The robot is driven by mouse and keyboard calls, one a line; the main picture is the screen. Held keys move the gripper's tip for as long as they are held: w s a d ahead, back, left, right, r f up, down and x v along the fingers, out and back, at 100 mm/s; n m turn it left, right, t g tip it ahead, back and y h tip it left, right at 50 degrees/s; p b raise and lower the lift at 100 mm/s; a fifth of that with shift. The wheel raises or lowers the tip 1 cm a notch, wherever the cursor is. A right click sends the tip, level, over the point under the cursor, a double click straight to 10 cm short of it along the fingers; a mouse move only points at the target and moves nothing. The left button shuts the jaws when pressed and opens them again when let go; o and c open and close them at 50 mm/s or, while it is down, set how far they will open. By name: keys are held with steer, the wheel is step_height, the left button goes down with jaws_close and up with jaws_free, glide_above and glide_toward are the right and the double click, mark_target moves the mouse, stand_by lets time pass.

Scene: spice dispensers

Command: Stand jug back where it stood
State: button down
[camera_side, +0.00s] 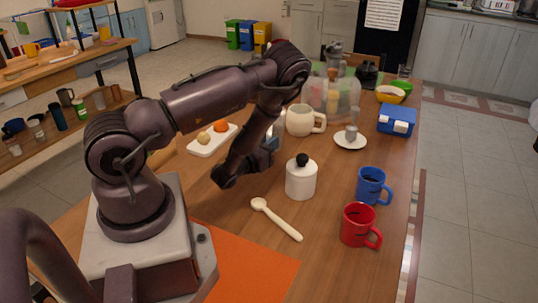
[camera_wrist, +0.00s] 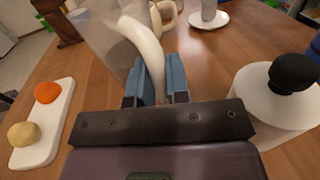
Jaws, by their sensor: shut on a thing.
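The jug (camera_wrist: 108,38) is a clear see-through vessel with a thick white curved handle (camera_wrist: 142,42) in the wrist view. My gripper (camera_wrist: 158,76) has its blue fingers closed on the lower part of that handle. In the side view my gripper (camera_side: 272,142) is over the table, left of and behind the white lidded pot. My arm hides most or all of the jug there. Whether the jug's base touches the table cannot be seen.
A white pot with a black knob (camera_side: 301,181) stands close on the right. A white tray (camera_side: 204,147) with round food lies left. A cream mug (camera_side: 299,121) and a saucer (camera_side: 350,142) stand behind. A spoon (camera_side: 277,218), blue mug (camera_side: 369,187) and red mug (camera_side: 356,226) are in front.

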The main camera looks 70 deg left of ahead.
steer(key=shift+f, duration=1.85)
steer(key=shift+f, duration=0.1)
steer(key=c, duration=1.1)
jaws_free()
steer(key=v, duration=0.6)
steer(key=shift+s+d, duration=0.1)
steer(key=shift+d, duration=0.05)
steer(key=shift+s+d, duration=0.25)
steer(key=shift+s, duration=0.3)
